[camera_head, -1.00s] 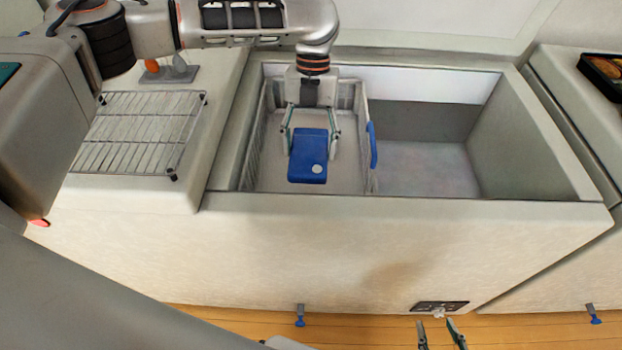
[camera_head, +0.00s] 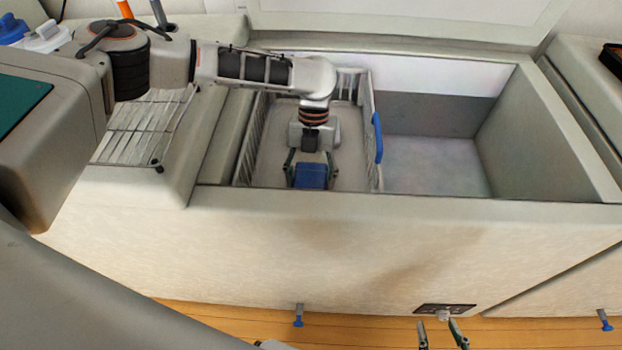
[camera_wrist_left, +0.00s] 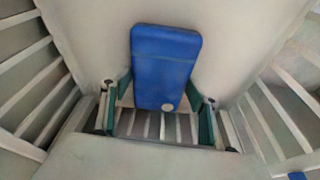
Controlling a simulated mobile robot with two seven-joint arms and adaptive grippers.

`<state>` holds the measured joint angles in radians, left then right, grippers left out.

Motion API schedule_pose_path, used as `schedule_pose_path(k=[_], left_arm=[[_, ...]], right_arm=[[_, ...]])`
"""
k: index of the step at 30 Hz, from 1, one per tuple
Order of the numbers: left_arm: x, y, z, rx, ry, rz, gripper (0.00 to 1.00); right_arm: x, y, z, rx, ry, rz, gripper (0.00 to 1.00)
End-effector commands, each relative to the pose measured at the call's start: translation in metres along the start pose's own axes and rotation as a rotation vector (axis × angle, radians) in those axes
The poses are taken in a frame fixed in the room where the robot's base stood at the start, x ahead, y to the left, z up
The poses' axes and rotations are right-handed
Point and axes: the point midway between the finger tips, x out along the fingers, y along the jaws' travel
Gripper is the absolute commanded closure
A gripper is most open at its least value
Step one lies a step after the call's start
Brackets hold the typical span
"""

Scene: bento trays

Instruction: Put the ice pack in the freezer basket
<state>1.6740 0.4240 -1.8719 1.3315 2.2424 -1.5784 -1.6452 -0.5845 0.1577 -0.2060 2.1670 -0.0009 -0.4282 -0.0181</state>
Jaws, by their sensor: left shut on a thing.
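The blue ice pack (camera_head: 311,176) is inside the freezer basket (camera_head: 376,172), a pale slatted basket with a blue handle at the left of the open chest freezer. My left gripper (camera_head: 309,172) is shut on the ice pack, with one finger on each side. In the left wrist view the ice pack (camera_wrist_left: 164,68) sits between the two fingers (camera_wrist_left: 160,108), with the basket's slatted walls on both sides. I cannot tell whether the pack touches the basket floor. My right gripper (camera_head: 440,336) shows only its fingertips at the bottom edge, spread apart and empty.
The right part of the freezer (camera_head: 433,165) is empty. A wire rack (camera_head: 140,130) lies on the counter to the left. The freezer's front rim (camera_head: 420,203) runs close in front of the basket. A dark tray (camera_head: 612,58) is at the far right.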

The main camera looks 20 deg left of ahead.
Motion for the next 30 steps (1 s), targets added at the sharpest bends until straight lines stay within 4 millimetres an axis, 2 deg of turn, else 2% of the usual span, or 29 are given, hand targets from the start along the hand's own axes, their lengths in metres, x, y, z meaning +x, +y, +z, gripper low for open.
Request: schedule_pose_path(k=[10, 11, 12, 13, 23, 26, 30], left_arm=[[0.001, -0.001, 0.001, 0.000, -0.003, -0.001, 0.70], [0.001, 0.000, 0.001, 0.000, -0.003, -0.001, 0.38], [0.001, 0.000, 0.001, 0.000, -0.003, -0.001, 0.27], [0.001, 0.000, 0.001, 0.000, -0.003, -0.001, 0.23], [-0.001, 0.000, 0.001, 0.000, -0.004, -0.001, 0.23], [-0.006, 0.000, 0.000, -0.001, -0.004, -0.002, 0.23], [-0.028, -0.001, 0.001, -0.001, -0.008, -0.003, 0.23]], right_arm=[[0.001, 0.000, 0.000, 0.002, 0.000, 0.002, 0.60], [0.001, 0.001, 0.000, 0.002, 0.000, 0.002, 0.60], [0.001, 0.001, 0.000, 0.002, 0.000, 0.003, 0.60], [0.001, 0.002, 0.000, 0.002, 0.000, 0.004, 0.60], [0.001, 0.004, -0.001, 0.001, 0.000, 0.008, 0.60], [0.001, 0.004, -0.002, 0.001, 0.003, 0.009, 0.60], [0.000, 0.006, -0.006, -0.001, 0.008, 0.011, 0.60]])
